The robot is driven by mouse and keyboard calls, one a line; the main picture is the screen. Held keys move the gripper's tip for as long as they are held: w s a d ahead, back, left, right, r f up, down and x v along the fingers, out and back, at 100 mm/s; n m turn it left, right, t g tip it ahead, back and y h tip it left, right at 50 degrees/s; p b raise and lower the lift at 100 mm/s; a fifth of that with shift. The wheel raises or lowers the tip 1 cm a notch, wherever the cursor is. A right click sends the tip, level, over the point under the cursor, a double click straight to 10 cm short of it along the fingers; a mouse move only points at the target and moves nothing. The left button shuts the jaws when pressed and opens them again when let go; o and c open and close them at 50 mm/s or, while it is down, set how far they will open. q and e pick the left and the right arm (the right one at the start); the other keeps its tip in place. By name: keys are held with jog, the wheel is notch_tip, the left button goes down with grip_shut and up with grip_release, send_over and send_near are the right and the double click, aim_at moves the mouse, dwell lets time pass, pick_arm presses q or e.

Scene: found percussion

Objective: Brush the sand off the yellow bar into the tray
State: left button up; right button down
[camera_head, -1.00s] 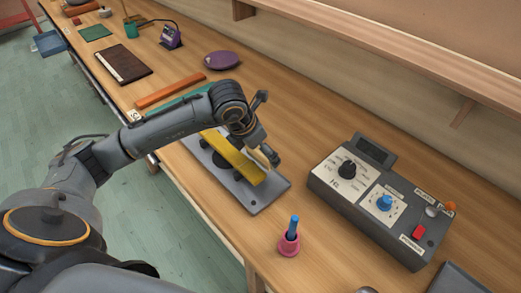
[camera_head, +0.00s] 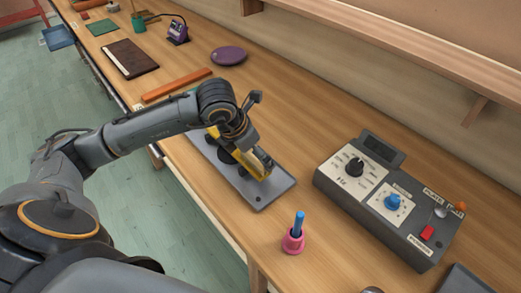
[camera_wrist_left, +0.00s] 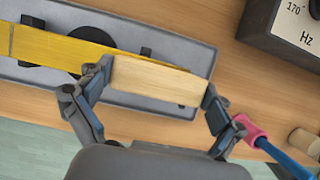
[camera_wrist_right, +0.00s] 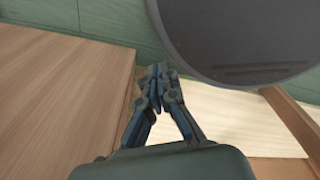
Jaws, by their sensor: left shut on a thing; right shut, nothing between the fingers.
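The yellow bar (camera_wrist_left: 45,48) lies over dark round supports on a grey base plate (camera_head: 268,197). Sand on the bar is too fine to make out. My left gripper (camera_head: 258,163) is over the near end of the bar. In the left wrist view it (camera_wrist_left: 158,95) is shut on a pale wooden block (camera_wrist_left: 155,82), likely the brush's handle. The block overlaps the bar's end in that view; bristles are hidden, so contact cannot be told. My right gripper (camera_wrist_right: 158,80) is shut and empty, seen only in its wrist view. A blue tray (camera_head: 57,37) is at the far left.
A grey control box (camera_head: 385,205) with knobs stands to the right. An orange bar (camera_head: 177,85), purple dish (camera_head: 228,55) and dark brown board (camera_head: 130,59) lie farther back.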

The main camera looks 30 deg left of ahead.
pick_arm(q)
jog(key=shift+s+a+b, duration=0.25)
jog(key=shift+s+b, duration=0.05)
jog(key=shift+s, duration=0.4)
jog(key=shift+s+a+b, duration=0.2)
jog(key=shift+s+b, duration=0.05)
jog(key=shift+s, duration=0.4)
notch_tip(320, 180, up, 5)
jog(key=p, duration=0.2)
jog(key=shift+p, duration=0.4)
jog(key=w+p, duration=0.1)
jog(key=w+a+r+p, duration=0.1)
jog(key=w+p, duration=0.1)
jog(key=w+a+p, duration=0.1)
jog(key=w, duration=0.1)
jog(key=shift+w+a+r+p, duration=0.1)
jog(key=shift+w+r+p, duration=0.1)
jog(key=shift+p, duration=0.1)
jog(key=w, duration=0.1)
jog(key=w+a+f+p, duration=0.1)
jog(key=w+a+p, duration=0.1)
jog(key=shift+w+a+f, duration=0.1)
jog(key=shift+w+f, duration=0.05)
jog(key=shift+f, duration=0.15)
